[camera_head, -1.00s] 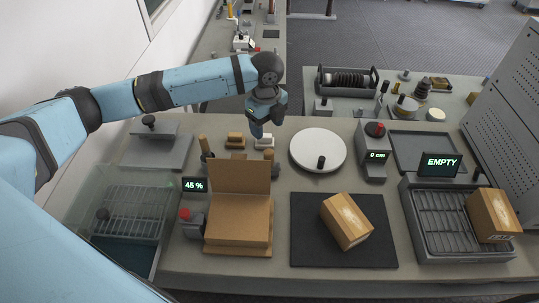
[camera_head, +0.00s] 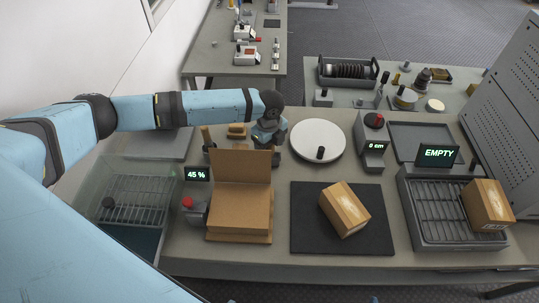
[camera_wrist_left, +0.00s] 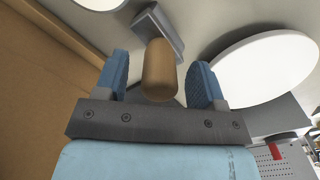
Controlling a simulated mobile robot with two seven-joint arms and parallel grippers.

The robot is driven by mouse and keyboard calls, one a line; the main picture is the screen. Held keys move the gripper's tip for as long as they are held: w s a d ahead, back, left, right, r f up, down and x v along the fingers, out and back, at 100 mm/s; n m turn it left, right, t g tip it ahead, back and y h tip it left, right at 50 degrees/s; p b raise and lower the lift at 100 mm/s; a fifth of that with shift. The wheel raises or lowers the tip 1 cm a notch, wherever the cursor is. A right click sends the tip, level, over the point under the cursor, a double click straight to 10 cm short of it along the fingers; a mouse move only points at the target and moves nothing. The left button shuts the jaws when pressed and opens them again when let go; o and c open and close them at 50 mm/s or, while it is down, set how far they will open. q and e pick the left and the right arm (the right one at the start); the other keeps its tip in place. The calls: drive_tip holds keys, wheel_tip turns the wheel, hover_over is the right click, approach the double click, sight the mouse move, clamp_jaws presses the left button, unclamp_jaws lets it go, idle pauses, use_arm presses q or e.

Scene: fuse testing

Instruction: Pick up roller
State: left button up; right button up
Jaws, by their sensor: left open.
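The roller's wooden, rounded handle (camera_wrist_left: 158,72) shows in the left wrist view, with a grey block-like part (camera_wrist_left: 158,28) beyond it. My left gripper (camera_wrist_left: 160,78) is open, with one blue finger on each side of the handle and visible gaps on both sides. In the head view my left gripper (camera_head: 266,140) points down just behind the open cardboard box (camera_head: 240,215). There the gripper and the box hide most of the roller. My right gripper is not in view.
A round white plate (camera_head: 318,136) with a dark knob lies right of the gripper; it also shows in the wrist view (camera_wrist_left: 265,70). A black mat (camera_head: 310,235) carries a closed carton (camera_head: 345,209).

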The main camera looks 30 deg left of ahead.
use_arm(q)
drive_tip(key=shift+f, duration=0.5)
clamp_jaws()
drive_tip(key=shift+r, duration=0.15)
wheel_tip(320, 180, up, 20)
drive_tip(key=b, duration=0.1)
drive_tip(key=shift+b, duration=0.3)
